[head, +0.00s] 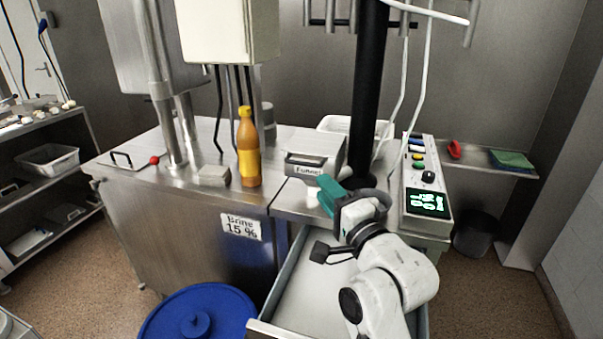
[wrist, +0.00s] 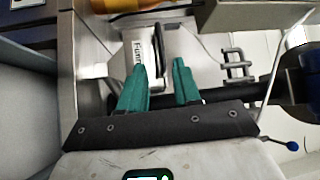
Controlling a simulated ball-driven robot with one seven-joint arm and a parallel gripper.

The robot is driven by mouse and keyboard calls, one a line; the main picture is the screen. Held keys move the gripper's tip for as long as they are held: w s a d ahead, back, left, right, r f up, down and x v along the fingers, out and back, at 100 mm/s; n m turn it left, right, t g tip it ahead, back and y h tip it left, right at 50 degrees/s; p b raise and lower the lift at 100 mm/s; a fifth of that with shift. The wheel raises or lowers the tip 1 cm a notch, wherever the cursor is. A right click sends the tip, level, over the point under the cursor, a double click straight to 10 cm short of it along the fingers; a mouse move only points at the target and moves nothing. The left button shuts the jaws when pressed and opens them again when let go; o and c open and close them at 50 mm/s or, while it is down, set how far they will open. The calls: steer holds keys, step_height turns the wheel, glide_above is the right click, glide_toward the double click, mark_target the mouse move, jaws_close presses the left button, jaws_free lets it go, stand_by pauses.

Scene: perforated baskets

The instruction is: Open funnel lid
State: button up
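The funnel box (head: 316,146) is a metal box with a "Funnel" label on its front, standing on the steel counter. A dark handle runs along its front edge, and its top looks closed. In the wrist view the funnel (wrist: 142,50) is turned sideways, with its dark handle (wrist: 159,45) in line with the gap between my fingers. My gripper (head: 325,186), with teal fingers, is just in front of and below the funnel's right side. In the wrist view my gripper (wrist: 161,66) is open, with nothing held between the fingers. I see no contact with the handle.
An orange bottle (head: 248,150) and a small grey block (head: 214,176) stand left of the funnel. A control panel (head: 424,180) with buttons is to the right, and a black column (head: 368,90) rises behind. An open drawer (head: 300,285) lies below my arm, beside a blue lidded barrel (head: 198,312).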

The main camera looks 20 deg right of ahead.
mark_target(304, 164)
steer(key=w, duration=0.3)
steer(key=w+a+r, duration=0.1)
steer(key=w, duration=0.3)
steer(key=w+p, duration=0.1)
steer(key=w, duration=0.2)
steer(key=shift+w+a+r, duration=0.25)
steer(key=shift+a, duration=0.15)
steer(key=shift+c, duration=0.2)
jaws_close()
steer(key=shift+r, duration=0.1)
